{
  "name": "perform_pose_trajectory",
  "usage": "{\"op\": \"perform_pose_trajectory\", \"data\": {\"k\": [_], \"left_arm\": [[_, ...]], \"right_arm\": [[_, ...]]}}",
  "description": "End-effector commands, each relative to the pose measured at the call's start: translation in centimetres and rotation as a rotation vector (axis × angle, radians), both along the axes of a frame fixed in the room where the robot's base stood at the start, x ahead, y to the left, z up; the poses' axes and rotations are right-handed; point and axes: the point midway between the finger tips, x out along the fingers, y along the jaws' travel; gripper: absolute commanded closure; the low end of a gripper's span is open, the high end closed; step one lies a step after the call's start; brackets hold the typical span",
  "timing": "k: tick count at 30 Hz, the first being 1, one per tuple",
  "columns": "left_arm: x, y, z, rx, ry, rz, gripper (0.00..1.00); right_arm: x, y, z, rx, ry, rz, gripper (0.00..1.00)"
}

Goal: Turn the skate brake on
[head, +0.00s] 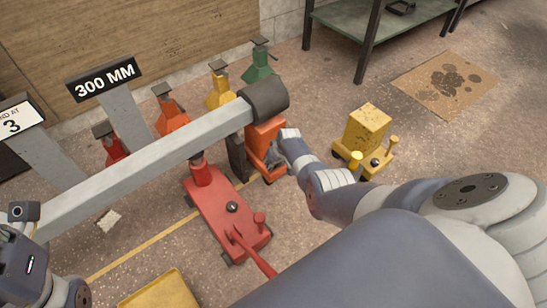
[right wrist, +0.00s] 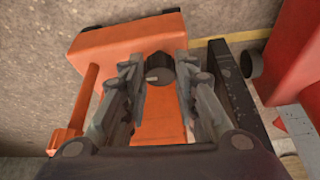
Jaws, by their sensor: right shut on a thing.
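The orange skate (head: 266,133) is on the floor below the end of the grey beam (head: 150,150). In the right wrist view the skate's orange body (right wrist: 160,115) fills the middle, with a black knob (right wrist: 160,71) bearing a small pale mark. My right gripper (right wrist: 160,78) has a finger on each side of the knob and is shut on it. In the head view my right arm reaches to the skate's right side, and the fingers are hard to make out there. Part of my left arm shows at the lower left, but its fingers do not.
A red floor jack (head: 222,210) stands left of the skate, its handle toward me. A yellow wheeled unit (head: 366,130) is to the right. Several coloured stands, including a green one (head: 261,62), line the wall. A stained cardboard sheet (head: 445,82) lies on open floor.

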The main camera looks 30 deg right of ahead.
Motion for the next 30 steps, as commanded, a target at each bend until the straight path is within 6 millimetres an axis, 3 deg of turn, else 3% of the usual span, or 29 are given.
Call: {"op": "perform_pose_trajectory", "data": {"k": [21, 22, 30], "left_arm": [[0.0, -0.01, -0.03, -0.001, 0.001, -0.001, 0.52], [0.0, -0.01, -0.03, -0.001, 0.001, -0.001, 0.52], [0.03, -0.01, -0.05, 0.0, 0.003, -0.001, 0.52]], "right_arm": [[0.05, -0.16, 0.04, -0.003, -0.002, 0.073, 0.96], [0.05, -0.16, 0.04, -0.003, -0.002, 0.073, 0.66], [0.05, -0.09, 0.03, -0.002, -0.001, 0.073, 0.64]]}}
